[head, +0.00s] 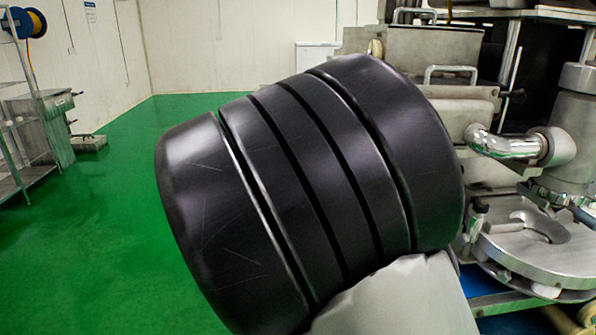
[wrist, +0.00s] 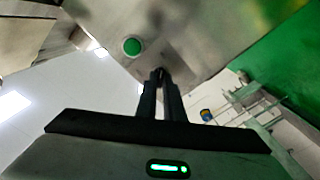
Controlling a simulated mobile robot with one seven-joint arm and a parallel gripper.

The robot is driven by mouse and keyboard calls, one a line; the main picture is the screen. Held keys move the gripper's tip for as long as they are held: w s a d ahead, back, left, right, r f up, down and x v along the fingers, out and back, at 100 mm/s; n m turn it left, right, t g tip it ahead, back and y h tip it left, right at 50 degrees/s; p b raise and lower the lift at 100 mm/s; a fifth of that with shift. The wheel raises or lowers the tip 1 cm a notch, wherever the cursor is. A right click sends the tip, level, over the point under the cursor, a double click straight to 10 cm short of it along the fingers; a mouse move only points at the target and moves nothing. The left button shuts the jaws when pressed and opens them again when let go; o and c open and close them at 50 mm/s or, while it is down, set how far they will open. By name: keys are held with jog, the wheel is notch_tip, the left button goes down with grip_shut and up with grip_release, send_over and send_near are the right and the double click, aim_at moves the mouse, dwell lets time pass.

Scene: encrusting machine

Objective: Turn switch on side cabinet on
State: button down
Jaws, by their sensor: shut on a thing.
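In the wrist view, a grey metal cabinet panel (wrist: 185,40) fills the upper middle. A round green button (wrist: 132,46) sits on it, left of and above my fingertips. My gripper (wrist: 158,76) reaches up to the panel's edge area, its two dark fingers close together. It is shut on a small dark switch (wrist: 157,71) at the panel, mostly hidden between the fingertips. The switch's turned position cannot be made out. In the head view, my black and grey arm covers the middle, and the gripper and the switch are hidden there.
In the head view, the steel machine (head: 520,160) with pipes and handles stands close at the right. A metal shelf rack (head: 25,120) stands at the far left. The green floor (head: 110,220) between is clear. White walls (head: 220,50) are behind.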

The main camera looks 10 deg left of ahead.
jog(key=shift+r, duration=0.2)
jog(key=c, duration=1.9)
grip_release()
jog(key=shift+w+f, duration=0.1)
jog(key=shift+o, duration=0.2)
jog(key=shift+s+d+f, duration=0.1)
jog(key=shift+s+f, duration=0.05)
jog(key=shift+s, duration=0.05)
